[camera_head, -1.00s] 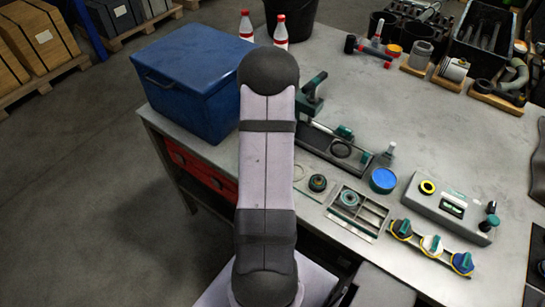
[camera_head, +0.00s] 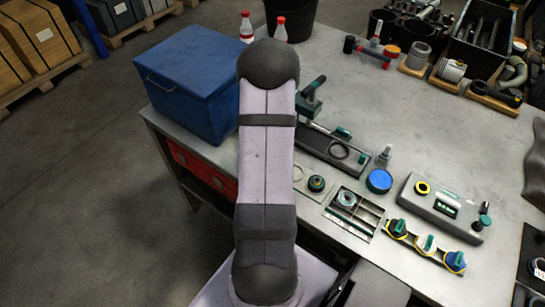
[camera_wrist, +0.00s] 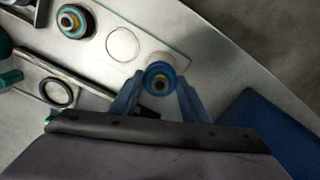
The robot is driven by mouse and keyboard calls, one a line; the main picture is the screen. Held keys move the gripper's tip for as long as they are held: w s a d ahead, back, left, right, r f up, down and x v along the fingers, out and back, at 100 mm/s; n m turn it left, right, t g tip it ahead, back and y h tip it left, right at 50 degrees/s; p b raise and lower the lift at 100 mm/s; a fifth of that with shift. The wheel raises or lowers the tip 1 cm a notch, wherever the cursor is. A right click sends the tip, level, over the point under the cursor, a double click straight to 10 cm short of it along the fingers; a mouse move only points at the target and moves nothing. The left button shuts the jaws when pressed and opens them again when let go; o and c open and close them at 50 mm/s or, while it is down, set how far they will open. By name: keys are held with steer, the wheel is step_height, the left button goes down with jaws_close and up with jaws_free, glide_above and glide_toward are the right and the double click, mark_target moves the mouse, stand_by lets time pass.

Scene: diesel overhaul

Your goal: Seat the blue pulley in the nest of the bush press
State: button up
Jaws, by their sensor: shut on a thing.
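The blue pulley (camera_wrist: 158,80) is between the two fingers of my gripper (camera_wrist: 157,92) in the wrist view. My gripper is shut on it, and its bore faces the camera. The bush press (camera_head: 312,100) has a green-handled column and a long dark base, with a dark ring (camera_head: 340,151) on the base. That ring also shows in the wrist view (camera_wrist: 57,92), left of my gripper and apart from the pulley. In the head view my own arm hides the gripper and the held pulley.
A thin plate (camera_wrist: 122,43) with an outlined circle lies beyond the gripper and carries another pulley (camera_wrist: 75,20). A blue box (camera_head: 190,85) stands left of the arm. A divided tray (camera_head: 355,214), a blue-topped tin (camera_head: 379,181) and a grey tester (camera_head: 445,208) stand right of the arm.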

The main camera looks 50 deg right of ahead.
steer(key=shift+d, duration=0.1)
